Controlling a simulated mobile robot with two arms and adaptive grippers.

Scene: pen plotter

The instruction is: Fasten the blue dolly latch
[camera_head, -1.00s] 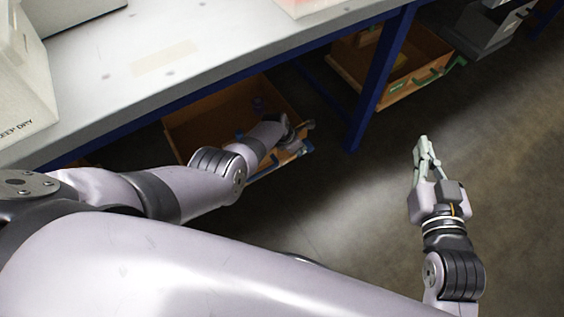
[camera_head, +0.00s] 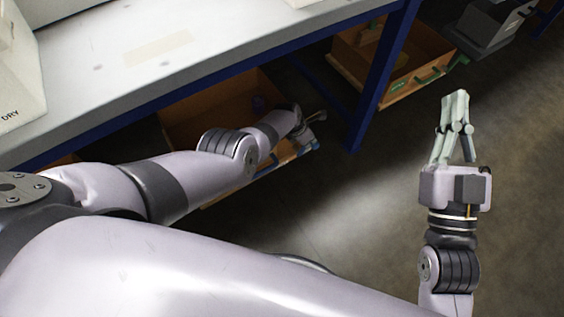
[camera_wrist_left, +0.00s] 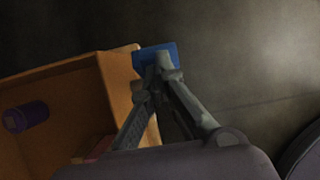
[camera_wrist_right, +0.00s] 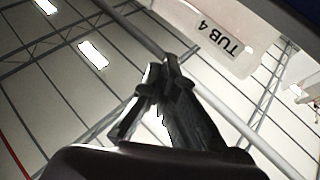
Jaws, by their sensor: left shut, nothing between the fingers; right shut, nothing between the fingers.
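An orange wooden crate (camera_head: 190,118) sits on the floor under the workbench, with blue parts along its near edge. In the left wrist view the crate wall (camera_wrist_left: 75,68) ends in a corner, with a blue piece (camera_wrist_left: 157,55) beside it that may be the latch. My left gripper (camera_wrist_left: 162,66) is shut and empty, its tips in front of the blue piece; I cannot tell if they touch. In the head view the left gripper (camera_head: 312,122) is small at the crate's right corner. My right gripper (camera_head: 460,95) is shut and empty, pointing up over open floor.
The workbench (camera_head: 110,85) and its blue leg (camera_head: 382,80) stand above and right of the crate. A second orange crate with green parts (camera_head: 370,75) lies beyond the leg. A purple cylinder (camera_wrist_left: 27,116) is inside the near crate. A "TUB 4" label (camera_wrist_right: 212,38) shows overhead.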

